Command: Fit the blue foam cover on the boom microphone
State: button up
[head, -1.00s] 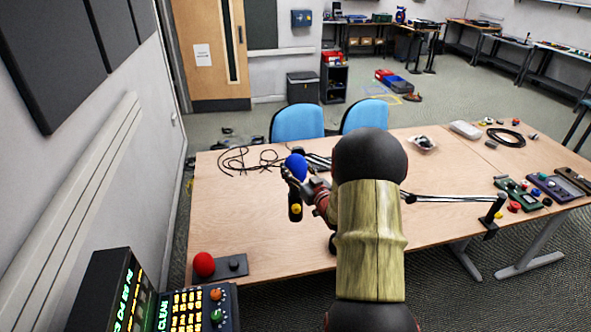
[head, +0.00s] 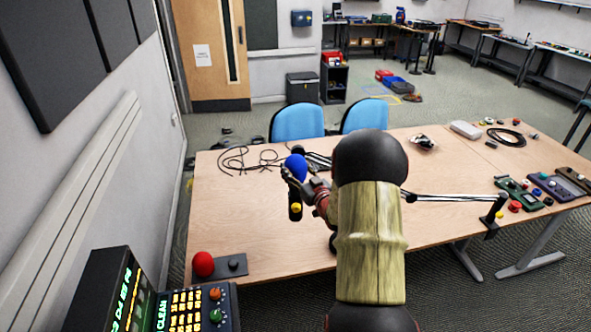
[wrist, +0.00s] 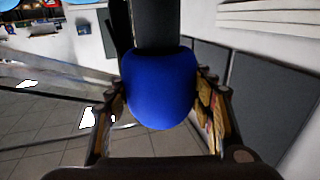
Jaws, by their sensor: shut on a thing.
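The blue foam cover (head: 296,166) is a round ball held above the table, left of my arm; it also shows in the wrist view (wrist: 160,92). My gripper (head: 293,178) is shut on it, with one finger on each side in the wrist view (wrist: 160,105). A dark cylinder (wrist: 163,25), apparently the microphone, meets the cover's far side in the wrist view. I cannot tell how deep it sits in the cover.
A red foam ball (head: 203,264) sits on a dark base at the table's front left. Loose black cables (head: 240,158) lie at the back left. Control boxes (head: 520,192) and a cable coil (head: 505,136) are on the right. Blue chairs (head: 297,122) stand behind the table (head: 240,215).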

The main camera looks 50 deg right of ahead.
jog(key=shift+f+b, duration=3)
jog(key=shift+f, duration=0.5)
dwell(0.7)
jog(key=o, duration=0.9)
jog(key=shift+o, duration=0.8)
jog(key=o, duration=0.3)
jog(key=shift+o, duration=0.2)
jog(key=shift+r+p, duration=1.7)
jog(key=shift+r, duration=1.85)
